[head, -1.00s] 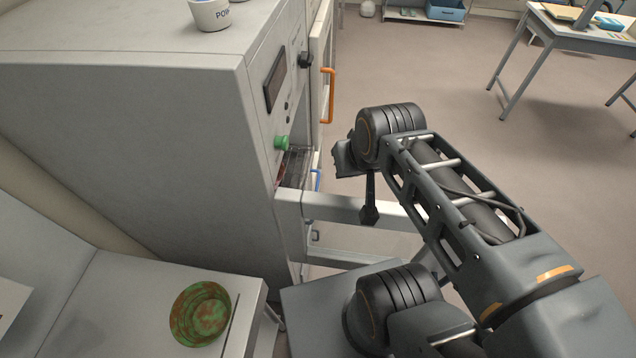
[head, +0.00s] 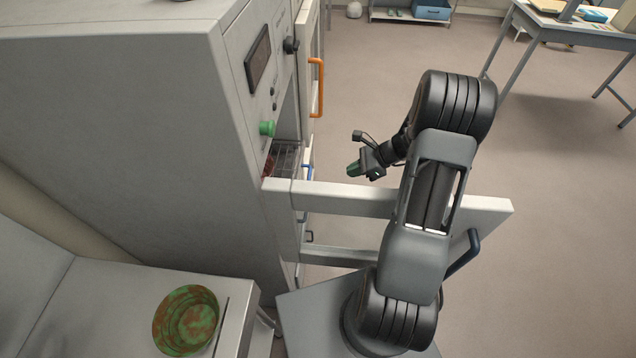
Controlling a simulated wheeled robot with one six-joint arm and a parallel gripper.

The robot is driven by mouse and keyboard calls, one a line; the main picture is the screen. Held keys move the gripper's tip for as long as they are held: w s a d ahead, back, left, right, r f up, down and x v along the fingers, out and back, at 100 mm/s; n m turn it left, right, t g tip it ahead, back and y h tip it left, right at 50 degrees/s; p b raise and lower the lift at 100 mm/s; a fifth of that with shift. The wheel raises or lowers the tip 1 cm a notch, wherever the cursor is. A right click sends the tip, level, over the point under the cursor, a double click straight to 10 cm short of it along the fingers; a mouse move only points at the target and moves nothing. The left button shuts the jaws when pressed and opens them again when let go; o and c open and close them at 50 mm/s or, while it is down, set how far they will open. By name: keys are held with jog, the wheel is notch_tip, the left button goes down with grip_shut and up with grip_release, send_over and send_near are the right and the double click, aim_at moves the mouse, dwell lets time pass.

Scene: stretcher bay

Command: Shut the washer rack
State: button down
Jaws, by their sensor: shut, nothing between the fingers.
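The washer looks like the tall light-grey cabinet (head: 130,110), with a dark display and a green button (head: 267,128) on its front. A wire rack (head: 285,158) shows in the opening below the button, mostly hidden by the cabinet side. A pale drawer-like frame (head: 340,197) stands pulled out to the right, ending in a front panel (head: 488,210) with a dark handle (head: 463,253). I cannot tell whether the wire rack belongs to this frame. My gripper (head: 356,169) is shut and empty, above the frame between cabinet and front panel, apart from the handle.
An orange handle (head: 317,88) is on a door edge beyond the display, and a blue handle (head: 308,171) sits lower. A green-brown bowl (head: 187,320) rests on the bench at lower left. A table (head: 583,30) stands at the back right. The floor between is clear.

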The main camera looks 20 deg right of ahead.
jog(key=w+a+f+m+p, duration=0.1)
jog(key=w+a+f+p, duration=0.3)
jog(key=a+f, duration=0.3)
jog(key=shift+w+a+f, duration=0.15)
jog(key=shift+w+a, duration=0.2)
jog(key=shift+a, duration=1.1)
